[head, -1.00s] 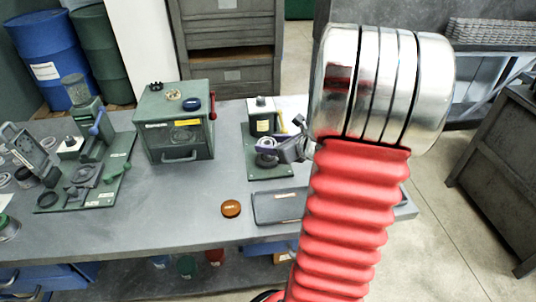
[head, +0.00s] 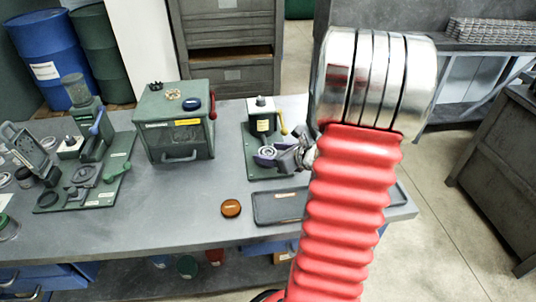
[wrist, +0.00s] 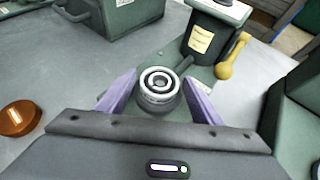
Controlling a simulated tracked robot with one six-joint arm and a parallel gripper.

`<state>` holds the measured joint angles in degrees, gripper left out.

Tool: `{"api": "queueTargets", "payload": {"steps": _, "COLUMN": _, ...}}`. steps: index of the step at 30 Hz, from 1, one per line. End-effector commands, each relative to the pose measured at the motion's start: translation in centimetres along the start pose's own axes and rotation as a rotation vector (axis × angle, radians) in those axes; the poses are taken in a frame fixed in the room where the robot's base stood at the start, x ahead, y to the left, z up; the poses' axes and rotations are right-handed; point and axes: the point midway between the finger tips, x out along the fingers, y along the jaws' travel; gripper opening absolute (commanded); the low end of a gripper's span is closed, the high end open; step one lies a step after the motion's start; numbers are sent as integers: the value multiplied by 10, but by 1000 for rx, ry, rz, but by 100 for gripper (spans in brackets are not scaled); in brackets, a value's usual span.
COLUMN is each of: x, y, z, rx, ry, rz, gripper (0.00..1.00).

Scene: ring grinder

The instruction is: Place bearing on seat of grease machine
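The grease machine (head: 262,122) is a dark green stand with a yellow-handled lever on the table. A shiny ringed bearing (wrist: 160,82) sits on the round grey seat (wrist: 160,103) at its front; the bearing also shows in the head view (head: 267,152). My gripper (wrist: 161,78) has its two purple fingers spread, one on each side of the bearing, with small gaps visible. It also shows in the head view (head: 273,151), coming in from the right. The lower parts of the fingers are hidden behind the gripper body.
A green box machine (head: 175,135) with a red handle stands to the left. An orange-brown round tin (head: 231,208) and a dark tray (head: 280,206) lie in front. The yellow lever (wrist: 229,62) is close to my right finger. Bare table lies between box and tin.

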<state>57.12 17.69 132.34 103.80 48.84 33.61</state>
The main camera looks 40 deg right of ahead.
Motion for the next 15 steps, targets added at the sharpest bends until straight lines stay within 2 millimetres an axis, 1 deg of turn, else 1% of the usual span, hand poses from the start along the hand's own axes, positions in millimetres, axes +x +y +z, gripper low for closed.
{"api": "queueTargets", "payload": {"steps": 3, "x": 0, "y": 0, "z": 0, "rx": 0, "ry": 0, "rz": 0, "gripper": 67}}
{"api": "queueTargets", "payload": {"steps": 11, "x": -1, "y": 0, "z": 2, "rx": -1, "ry": -1, "rz": 0, "gripper": 67}}
{"api": "queueTargets", "payload": {"steps": 15, "x": -7, "y": -1, "z": 2, "rx": 0, "ry": -2, "rz": -2, "gripper": 67}}
